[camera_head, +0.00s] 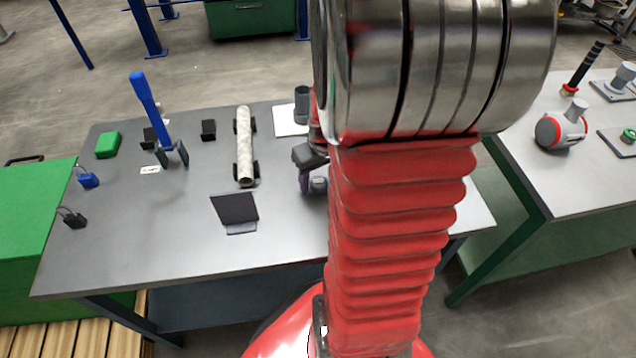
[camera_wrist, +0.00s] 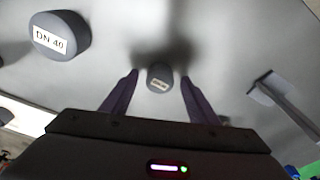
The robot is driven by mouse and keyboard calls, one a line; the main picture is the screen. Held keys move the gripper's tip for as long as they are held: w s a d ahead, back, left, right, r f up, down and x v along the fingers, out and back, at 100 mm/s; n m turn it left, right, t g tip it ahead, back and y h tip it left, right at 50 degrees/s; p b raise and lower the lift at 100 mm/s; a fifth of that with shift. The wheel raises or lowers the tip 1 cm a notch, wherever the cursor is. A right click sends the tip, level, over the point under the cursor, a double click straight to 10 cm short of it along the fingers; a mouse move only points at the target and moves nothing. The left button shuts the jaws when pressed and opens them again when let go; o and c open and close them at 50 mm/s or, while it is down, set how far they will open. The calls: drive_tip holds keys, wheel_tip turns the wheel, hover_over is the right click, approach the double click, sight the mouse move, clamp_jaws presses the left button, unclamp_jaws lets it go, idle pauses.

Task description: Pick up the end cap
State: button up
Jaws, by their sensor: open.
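A small grey round cap (camera_wrist: 159,78) with a white label shows in the wrist view, between the tips of my gripper (camera_wrist: 158,80). Its label is too small to read. The two purple fingers are apart, with a gap visible on each side of the cap. I cannot tell how far above the cap they are. A larger grey cap (camera_wrist: 60,36) labelled DN 40 lies left of the fingers. In the head view my gripper (camera_head: 312,178) is low over the grey table, partly hidden by my red arm, with a grey cap (camera_head: 319,185) beside the fingers.
The grey table (camera_head: 150,245) also holds a mottled pipe (camera_head: 244,145) on dark supports, a dark plate (camera_head: 235,209), a blue-handled tool (camera_head: 150,110) and a green block (camera_head: 107,144). In the wrist view a grey angled part (camera_wrist: 283,98) lies to the right.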

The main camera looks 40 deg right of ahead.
sight(318, 181)
drive_tip(key=shift+c, duration=0.5)
drive_tip(key=c, duration=1)
wheel_tip(318, 181, up, 10)
idle(0.7)
